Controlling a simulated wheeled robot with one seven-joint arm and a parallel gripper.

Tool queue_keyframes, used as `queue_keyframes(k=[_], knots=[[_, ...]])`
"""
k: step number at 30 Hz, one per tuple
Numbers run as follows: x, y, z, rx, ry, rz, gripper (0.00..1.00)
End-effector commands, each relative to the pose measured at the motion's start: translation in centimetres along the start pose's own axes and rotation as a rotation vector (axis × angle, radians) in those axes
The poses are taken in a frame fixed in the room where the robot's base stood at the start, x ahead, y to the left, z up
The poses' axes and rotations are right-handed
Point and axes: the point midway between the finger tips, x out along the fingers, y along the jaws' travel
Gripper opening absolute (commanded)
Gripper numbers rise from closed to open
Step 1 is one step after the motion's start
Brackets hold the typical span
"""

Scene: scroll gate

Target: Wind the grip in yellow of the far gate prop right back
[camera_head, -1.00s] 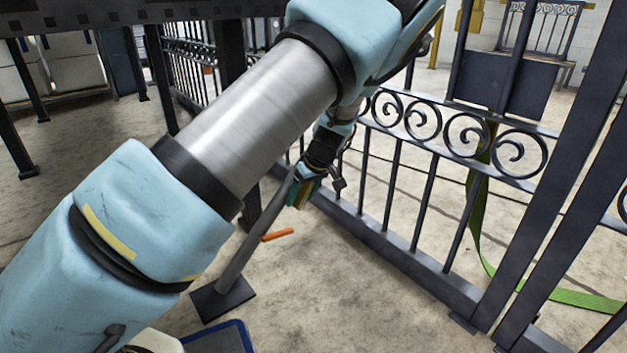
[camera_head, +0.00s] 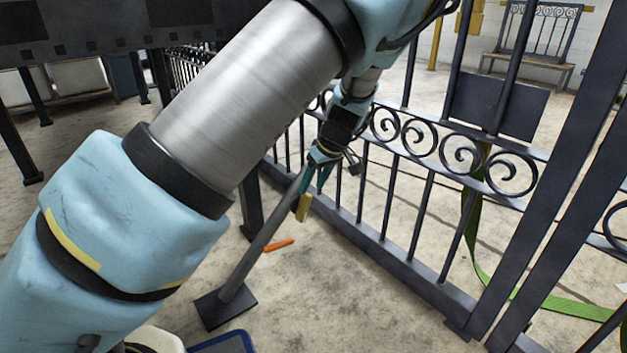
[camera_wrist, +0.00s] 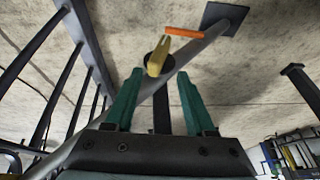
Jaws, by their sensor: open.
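The far gate prop (camera_head: 263,247) is a slanted grey strut with a dark foot plate on the floor, leaning up towards the gate. Its yellow grip (camera_head: 303,207) sticks out near the upper part, just below my gripper (camera_head: 321,178). In the wrist view my gripper (camera_wrist: 158,72) has its teal fingers spread. The yellow grip (camera_wrist: 157,58) shows between and just beyond the fingertips, in front of a dark round hub. The fingers do not appear closed on it. The prop's upper end is partly hidden behind my gripper.
An orange bar (camera_head: 279,245) shows beside the prop; whether it is attached is unclear. The dark scroll gate (camera_head: 400,190) stands close on the right. A green strap (camera_head: 478,240) hangs there and runs along the floor. A blue-rimmed tray (camera_head: 222,343) is at the bottom.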

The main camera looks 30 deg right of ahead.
Motion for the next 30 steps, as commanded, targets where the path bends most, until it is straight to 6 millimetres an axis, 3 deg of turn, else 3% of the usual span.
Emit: queue_keyframes(k=[9, 16, 30], knots=[[-0.1, 0.0, 0.0, 0.004, -0.004, -0.011, 0.55], [0.0, 0.1, 0.2, 0.072, -0.029, -0.137, 0.55], [0.6, 2.1, -0.2, 0.099, -0.005, -0.241, 0.55]])
